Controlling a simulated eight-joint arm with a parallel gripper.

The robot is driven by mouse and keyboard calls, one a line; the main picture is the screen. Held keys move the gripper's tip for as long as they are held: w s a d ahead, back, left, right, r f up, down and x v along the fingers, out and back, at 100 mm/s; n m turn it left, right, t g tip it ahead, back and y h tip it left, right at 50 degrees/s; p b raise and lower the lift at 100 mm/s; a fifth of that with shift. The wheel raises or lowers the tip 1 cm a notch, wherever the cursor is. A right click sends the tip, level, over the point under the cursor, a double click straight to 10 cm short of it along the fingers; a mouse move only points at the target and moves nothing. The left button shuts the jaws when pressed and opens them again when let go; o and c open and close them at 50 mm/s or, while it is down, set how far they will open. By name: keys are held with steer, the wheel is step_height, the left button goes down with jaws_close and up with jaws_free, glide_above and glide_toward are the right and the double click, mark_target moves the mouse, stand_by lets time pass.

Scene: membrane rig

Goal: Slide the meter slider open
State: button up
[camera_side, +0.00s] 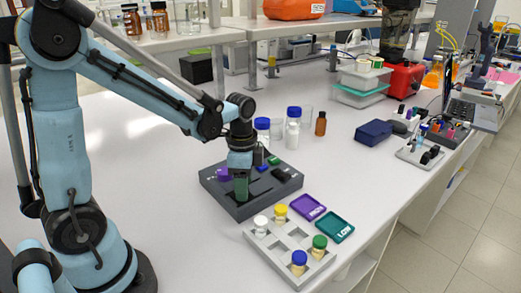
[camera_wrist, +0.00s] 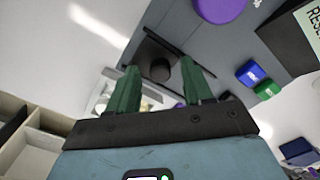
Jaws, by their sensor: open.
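The dark grey rig (camera_side: 232,206) stands on the white table in the side view, below my gripper (camera_side: 241,188). In the wrist view, my gripper (camera_wrist: 161,80) has its two green fingers apart, with nothing held. Between and just beyond the fingertips is a dark square plate with a round black knob (camera_wrist: 160,69), which looks like the meter slider. It sits between thin dark rails on the rig's grey top (camera_wrist: 200,45). The fingers flank the knob; I cannot tell whether they touch it. In the side view, my gripper hides the slider.
The rig also bears a purple knob (camera_wrist: 218,6), a blue button (camera_wrist: 250,73), a green button (camera_wrist: 266,90) and a black labelled block (camera_wrist: 290,40). A grey vial rack (camera_side: 290,250) and purple and teal trays (camera_side: 335,228) are in front. Bottles (camera_side: 293,130) stand behind.

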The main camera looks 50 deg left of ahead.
mark_target(263, 185)
jaws_close()
steer(key=shift+w, duration=3)
jaws_free()
step_height(263, 185, up, 12)
steer(key=shift+s, duration=0.1)
